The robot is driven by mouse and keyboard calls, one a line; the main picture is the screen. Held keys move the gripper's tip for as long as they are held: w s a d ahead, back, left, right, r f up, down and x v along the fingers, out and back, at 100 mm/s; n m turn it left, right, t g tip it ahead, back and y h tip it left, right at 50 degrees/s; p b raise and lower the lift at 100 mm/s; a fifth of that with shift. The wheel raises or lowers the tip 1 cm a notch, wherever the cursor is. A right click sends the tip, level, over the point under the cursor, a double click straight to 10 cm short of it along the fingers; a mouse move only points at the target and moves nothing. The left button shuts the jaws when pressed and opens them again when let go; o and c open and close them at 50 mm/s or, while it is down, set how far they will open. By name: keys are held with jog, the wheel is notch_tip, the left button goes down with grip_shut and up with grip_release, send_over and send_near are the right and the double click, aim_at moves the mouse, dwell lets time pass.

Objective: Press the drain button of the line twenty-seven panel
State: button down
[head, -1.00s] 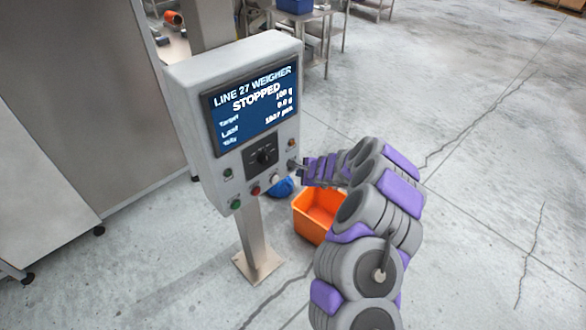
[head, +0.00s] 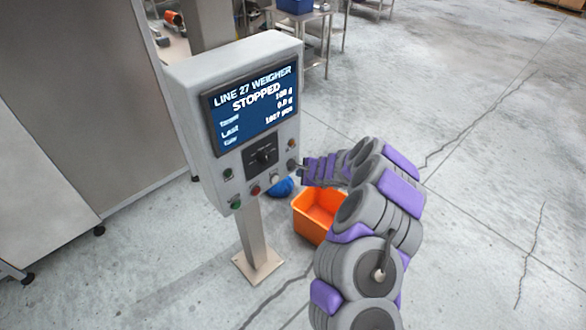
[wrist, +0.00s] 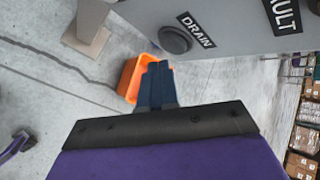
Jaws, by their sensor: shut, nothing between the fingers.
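The line twenty-seven panel (head: 186,80) is a grey box on a post. Its screen (head: 252,107) reads "LINE 27 WEIGHER STOPPED". The drain button (wrist: 175,40) is a dark round button beside a DRAIN label (wrist: 196,30) in the wrist view. In the head view the drain button (head: 291,163) is low on the panel's right side. My gripper (wrist: 157,68) is shut and empty. Its tips point toward the panel's face, just below the button in the wrist view, and look apart from it. In the head view my gripper (head: 303,165) is right beside the button.
Other controls sit nearby: a black selector (head: 263,157), a red button (head: 255,190), a green button (head: 236,204), a white button (head: 274,178) and an amber one (head: 292,143). An orange bin (head: 314,222) stands on the floor behind. Open floor lies to the right.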

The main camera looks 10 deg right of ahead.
jog(key=shift+w+a, duration=0.1)
jog(key=shift+w, duration=0.05)
jog(key=shift+w+a+r, duration=0.1)
jog(key=shift+w+a, duration=0.05)
jog(key=shift+w+a, duration=0.25)
jog(key=shift+w, duration=0.1)
dwell(0.8)
jog(key=shift+s+d, duration=0.1)
jog(key=shift+s, duration=0.05)
dwell(0.3)
jog(key=shift+s+d+b, duration=0.4)
jog(key=shift+s, duration=0.2)
jog(key=s+d+b, duration=0.1)
jog(key=s, duration=0.1)
jog(key=s+d+b, duration=0.1)
jog(key=s+d, duration=0.1)
dwell(0.4)
